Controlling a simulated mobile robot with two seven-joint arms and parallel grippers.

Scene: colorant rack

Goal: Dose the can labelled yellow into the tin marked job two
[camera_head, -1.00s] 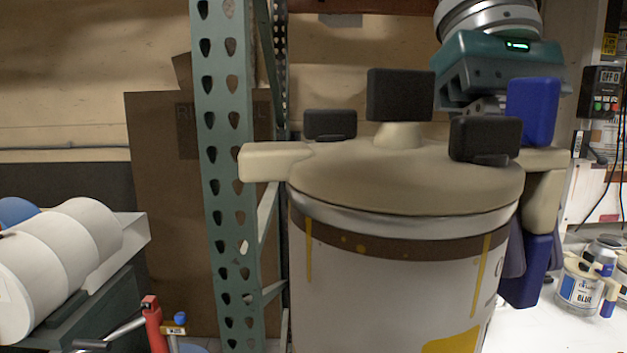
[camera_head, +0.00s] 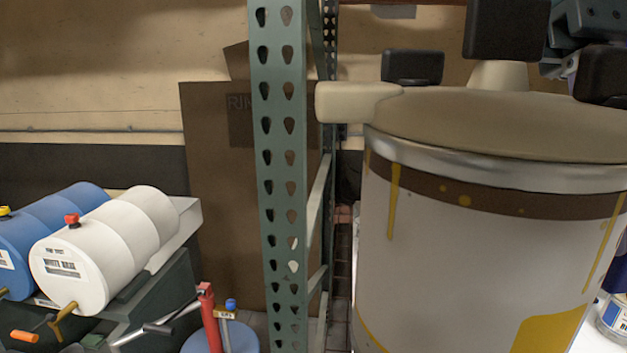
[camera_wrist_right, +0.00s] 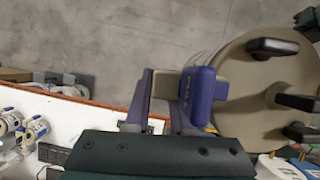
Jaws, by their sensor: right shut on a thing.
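A large white can (camera_head: 465,255) with a brown band, yellow drips and a yellow patch fills the right of the head view. No label word is readable. Its beige lid (camera_head: 500,125) has black knobs and a beige spout-like arm at the left. In the right wrist view, the lid (camera_wrist_right: 243,88) is at the right. My right gripper (camera_wrist_right: 163,92) is shut on the can's beige handle, beside its blue block. In the head view, only part of that gripper shows at the top right corner. My left gripper and the job two tin are not in view.
A green perforated rack post (camera_head: 278,180) stands left of the can. White (camera_head: 105,250) and blue (camera_head: 50,235) drums lie on a stand at the left.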

